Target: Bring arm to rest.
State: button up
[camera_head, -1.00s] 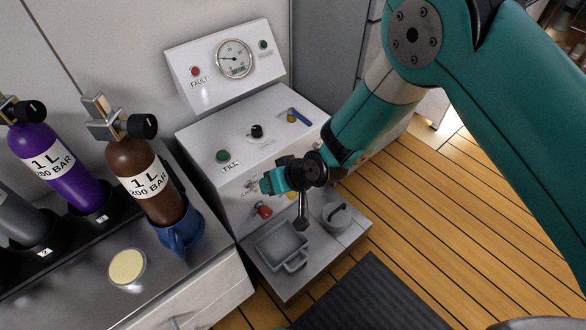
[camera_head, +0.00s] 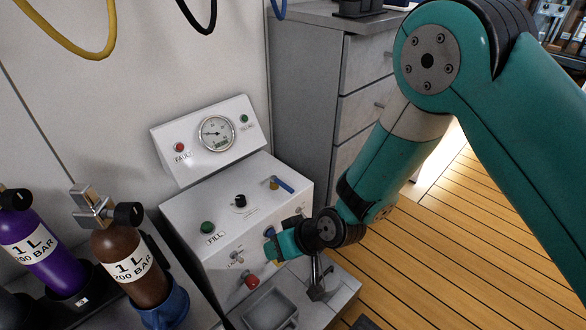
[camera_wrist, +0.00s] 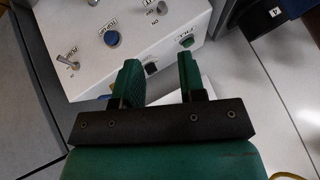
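My gripper (camera_head: 275,246) is in front of the white fill panel (camera_head: 185,225), near its front face. The wrist view shows my gripper (camera_wrist: 155,75) open, its two green fingers apart with nothing held between them. Beyond them in that view are a blue button (camera_wrist: 111,38), a toggle switch (camera_wrist: 69,62) and a green button (camera_wrist: 187,42). In the head view the panel carries a green FILL button (camera_head: 208,228), a black knob (camera_head: 240,200), a blue-handled valve (camera_head: 282,185) and a red knob (camera_head: 251,281). Part of its front face is hidden behind my gripper.
A brown bottle (camera_head: 125,265) stands in a blue holder (camera_head: 165,308) at left, beside a purple bottle (camera_head: 42,250). A gauge (camera_head: 216,133) sits on the panel's upper box. A grey tray (camera_head: 270,310) lies below my gripper. Drawers (camera_head: 358,110) stand behind; wooden floor (camera_head: 430,235) is clear at right.

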jog(key=shift+r, duration=0.15)
jog(key=s+d+r+g+h, duration=0.1)
jog(key=d+r, duration=0.3)
jog(key=r, duration=0.4)
jog(key=s+d+r, duration=0.1)
jog(key=d+r, duration=0.3)
jog(key=r, duration=0.4)
jog(key=s+d+r+g+h, duration=0.2)
jog(key=s+d+r+h, duration=0.1)
jog(key=s+d+r, duration=0.95)
notch_tip(320, 180, up, 29)
jog(key=s+p, duration=0.2)
jog(key=p, duration=2.8)
jog(key=shift+d, duration=0.35)
